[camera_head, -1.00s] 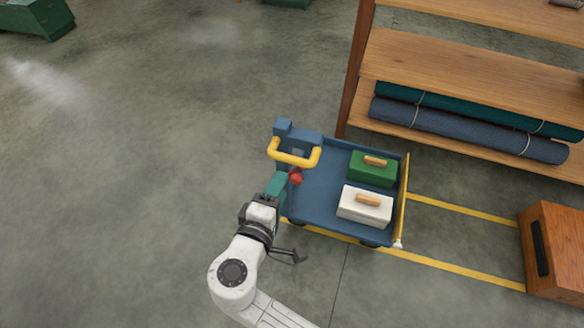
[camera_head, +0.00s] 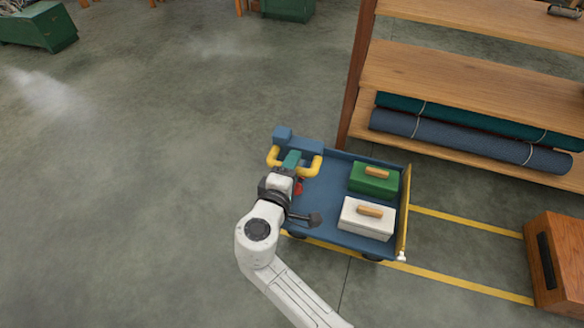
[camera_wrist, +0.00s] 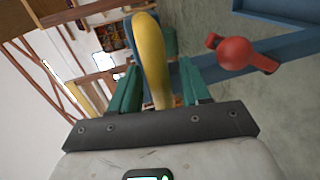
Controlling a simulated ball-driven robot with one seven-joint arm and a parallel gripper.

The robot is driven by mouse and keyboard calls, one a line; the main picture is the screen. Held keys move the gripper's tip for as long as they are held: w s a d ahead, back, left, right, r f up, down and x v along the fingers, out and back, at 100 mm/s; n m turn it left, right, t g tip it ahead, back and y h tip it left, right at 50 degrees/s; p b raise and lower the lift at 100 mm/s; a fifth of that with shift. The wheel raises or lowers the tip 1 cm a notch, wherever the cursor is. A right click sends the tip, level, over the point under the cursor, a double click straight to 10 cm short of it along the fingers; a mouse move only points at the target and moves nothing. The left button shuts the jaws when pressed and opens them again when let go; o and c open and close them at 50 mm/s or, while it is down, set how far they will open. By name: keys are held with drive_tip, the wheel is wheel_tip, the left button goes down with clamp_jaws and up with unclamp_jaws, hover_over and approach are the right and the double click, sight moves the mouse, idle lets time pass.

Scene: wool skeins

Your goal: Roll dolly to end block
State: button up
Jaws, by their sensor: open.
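The blue dolly (camera_head: 325,208) stands on the floor, with a yellow push handle (camera_head: 313,167) at its left end. A green box (camera_head: 374,182) and a white box (camera_head: 366,220) with wooden grips sit on its deck. The wooden end block (camera_head: 557,262) with a dark front pad stands to the right, apart from the dolly. My gripper (camera_head: 291,162) is at the handle; its green fingers are open. In the wrist view, the yellow handle (camera_wrist: 150,60) lies between the two fingers (camera_wrist: 158,90). A red knob (camera_wrist: 236,53) shows beside it.
Two yellow floor lines (camera_head: 468,286) run from the dolly to the end block. A wooden shelf (camera_head: 470,75) with rolled mats (camera_head: 470,138) stands behind the dolly. The floor at left is clear; green chests are far back.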

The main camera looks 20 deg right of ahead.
clamp_jaws()
idle(0.4)
